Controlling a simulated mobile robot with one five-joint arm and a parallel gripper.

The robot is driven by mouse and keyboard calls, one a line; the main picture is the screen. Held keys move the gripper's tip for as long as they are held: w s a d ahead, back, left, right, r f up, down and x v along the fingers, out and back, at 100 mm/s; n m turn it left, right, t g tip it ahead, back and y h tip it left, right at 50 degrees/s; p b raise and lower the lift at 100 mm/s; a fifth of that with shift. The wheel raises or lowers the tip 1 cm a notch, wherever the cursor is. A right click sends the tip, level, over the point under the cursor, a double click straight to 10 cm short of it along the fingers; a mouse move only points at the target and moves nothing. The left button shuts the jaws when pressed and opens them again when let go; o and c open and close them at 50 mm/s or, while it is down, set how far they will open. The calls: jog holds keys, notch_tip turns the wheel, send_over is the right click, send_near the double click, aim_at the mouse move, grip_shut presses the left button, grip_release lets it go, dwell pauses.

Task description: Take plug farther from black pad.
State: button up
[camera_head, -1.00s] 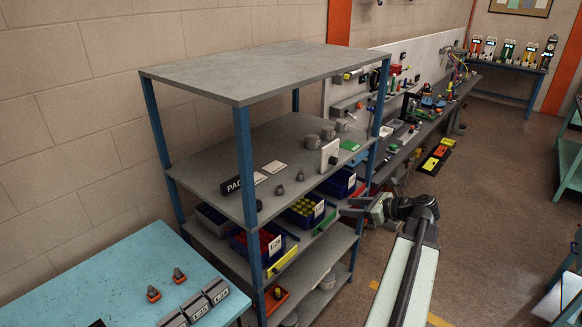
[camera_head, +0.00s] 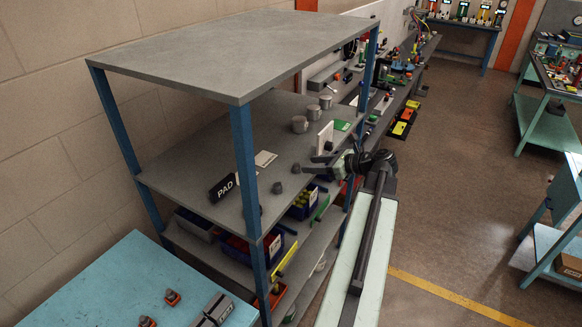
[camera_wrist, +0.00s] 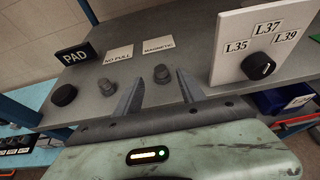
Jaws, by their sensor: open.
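Two small dark grey plugs stand on the middle shelf (camera_head: 190,180). In the wrist view the left plug (camera_wrist: 107,88) is nearer the round black pad (camera_wrist: 64,95), which lies below the PAD sign (camera_wrist: 75,55). In the head view my gripper (camera_head: 313,166) is at the shelf's front edge, close right of the farther plug (camera_head: 295,168).
A white panel (camera_wrist: 262,45) with a black knob stands close right of my gripper. The upper shelf (camera_head: 230,50) is overhead, with a blue post (camera_head: 246,170) at the front. Bins (camera_head: 300,205) sit below. Grey cylinders (camera_head: 312,112) stand farther back.

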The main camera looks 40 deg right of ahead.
aim_at(297, 165)
jog(key=x, duration=0.2)
jog(key=shift+w+f+b, duration=0.15)
jog(key=shift+w+b, duration=0.1)
jog(key=shift+b, duration=0.1)
jog(key=b+x, duration=0.1)
jog(key=x, duration=0.1)
jog(key=b+x, duration=0.1)
jog(key=x, duration=0.1)
jog(key=shift+w+f, duration=0.2)
jog(key=shift+f, duration=0.2)
jog(key=shift+w+a, duration=0.1)
jog(key=shift+w, duration=0.05)
jog(key=shift+r, duration=0.15)
jog(key=shift+c, duration=0.7)
grip_shut()
